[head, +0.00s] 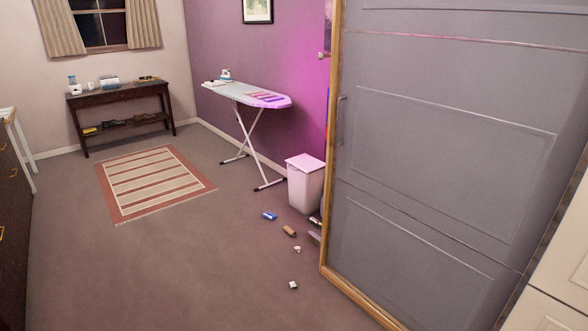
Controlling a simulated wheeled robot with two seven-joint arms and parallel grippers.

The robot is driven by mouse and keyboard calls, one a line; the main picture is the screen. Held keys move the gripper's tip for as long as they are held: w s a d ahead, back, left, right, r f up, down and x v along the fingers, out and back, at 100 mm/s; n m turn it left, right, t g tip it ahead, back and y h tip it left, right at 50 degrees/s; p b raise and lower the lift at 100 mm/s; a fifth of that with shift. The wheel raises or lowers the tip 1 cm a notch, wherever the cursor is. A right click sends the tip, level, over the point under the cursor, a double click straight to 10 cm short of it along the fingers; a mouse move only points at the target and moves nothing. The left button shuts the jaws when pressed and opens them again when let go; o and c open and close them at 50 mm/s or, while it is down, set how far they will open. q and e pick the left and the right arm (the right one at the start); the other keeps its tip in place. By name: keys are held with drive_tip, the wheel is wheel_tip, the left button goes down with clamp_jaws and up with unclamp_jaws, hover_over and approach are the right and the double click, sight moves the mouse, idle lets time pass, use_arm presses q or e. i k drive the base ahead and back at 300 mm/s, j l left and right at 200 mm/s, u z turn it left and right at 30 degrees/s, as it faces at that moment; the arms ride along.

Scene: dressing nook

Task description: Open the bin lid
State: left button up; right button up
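A white bin (305,189) stands on the carpet by the purple wall, just left of the big grey door. Its lid (305,161) looks flat and closed on top. The right side of the bin is close to the door's edge and partly hidden there. Neither of my grippers shows in the head view.
A large grey panelled door (440,150) with a wooden edge fills the right side. Small litter, including a blue item (269,216) and a brown item (289,231), lies before the bin. An ironing board (248,94) stands behind it. Carpet at left is clear around a striped rug (155,181).

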sight(307, 164)
drive_tip(key=i+u, duration=0.25)
drive_tip(key=i, duration=0.7)
drive_tip(key=i+j+u, duration=0.2)
drive_tip(key=i, duration=0.4)
drive_tip(key=i+u, duration=0.2)
drive_tip(key=i, duration=0.4)
drive_tip(key=i+l+u, duration=0.2)
drive_tip(key=i, duration=0.4)
drive_tip(key=i+l+u, duration=0.2)
drive_tip(key=i, duration=0.4)
drive_tip(key=i+z, duration=0.4)
drive_tip(key=i, duration=0.15)
drive_tip(key=i+j+z, duration=0.35)
drive_tip(key=i, duration=0.2)
drive_tip(key=i+l+z, duration=0.15)
drive_tip(key=z, duration=0.3)
drive_tip(key=i+l+z, duration=0.1)
drive_tip(key=i+z, duration=0.2)
drive_tip(key=z, duration=0.15)
drive_tip(key=i+z, duration=0.25)
drive_tip(key=z, duration=0.2)
drive_tip(key=i+j+z, duration=0.1)
drive_tip(key=i+z, duration=0.15)
drive_tip(key=z, duration=0.2)
